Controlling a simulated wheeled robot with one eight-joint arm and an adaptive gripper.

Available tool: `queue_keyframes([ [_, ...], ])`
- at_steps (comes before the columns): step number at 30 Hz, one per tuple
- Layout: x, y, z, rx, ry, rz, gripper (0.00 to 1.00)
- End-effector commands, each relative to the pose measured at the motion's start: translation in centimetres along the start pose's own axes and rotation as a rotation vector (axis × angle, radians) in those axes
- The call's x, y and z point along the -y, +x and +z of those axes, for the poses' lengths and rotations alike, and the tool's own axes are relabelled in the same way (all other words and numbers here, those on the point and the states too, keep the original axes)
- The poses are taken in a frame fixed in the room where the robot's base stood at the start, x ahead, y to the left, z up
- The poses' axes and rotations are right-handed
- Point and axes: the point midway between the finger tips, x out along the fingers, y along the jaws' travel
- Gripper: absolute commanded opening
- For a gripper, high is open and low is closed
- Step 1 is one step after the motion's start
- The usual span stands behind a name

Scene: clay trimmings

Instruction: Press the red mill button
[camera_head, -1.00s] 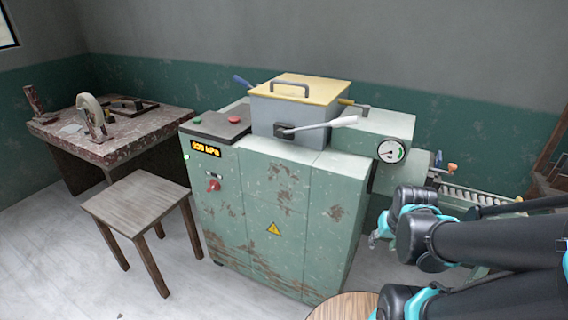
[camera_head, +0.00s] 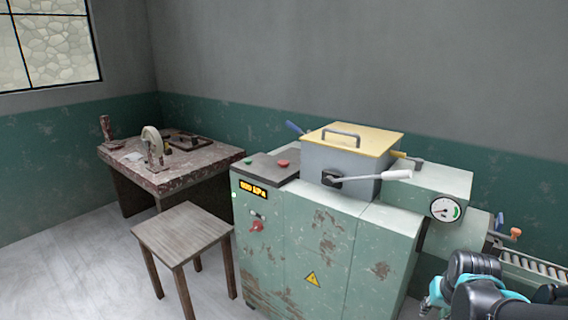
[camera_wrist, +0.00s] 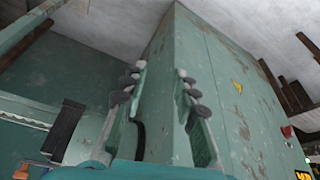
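The green, rust-patched mill (camera_head: 330,250) stands right of centre in the head view. A red button (camera_head: 283,163) sits on the dark panel on its top left, with a green button (camera_head: 247,162) to its left. A red knob (camera_head: 256,227) is on the front below a lit display (camera_head: 253,190). My gripper (camera_wrist: 160,85) is open in the wrist view, its two fingers apart with nothing between them. It faces a corner of the mill body, well away from the red button, which I cannot make out in the wrist view. My arm shows low right in the head view.
A yellow-lidded hopper (camera_head: 350,140) with a white-handled lever (camera_head: 385,175) stands right of the panel. A wooden stool (camera_head: 183,235) is in front left of the mill. A worn table (camera_head: 195,178) with tools is behind it. Floor is open at the left.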

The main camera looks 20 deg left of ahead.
Motion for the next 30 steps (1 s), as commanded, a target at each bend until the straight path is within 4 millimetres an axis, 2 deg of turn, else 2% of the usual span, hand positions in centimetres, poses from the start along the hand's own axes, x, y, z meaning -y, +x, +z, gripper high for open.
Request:
queue_keyframes([
  [1, 0.00, 0.00, 0.00, 0.000, 0.000, 0.000, 0.19],
  [6, 0.00, 0.00, 0.00, 0.000, 0.000, 0.000, 0.00],
  [30, 0.00, 0.00, 0.00, 0.000, 0.000, 0.000, 0.00],
])
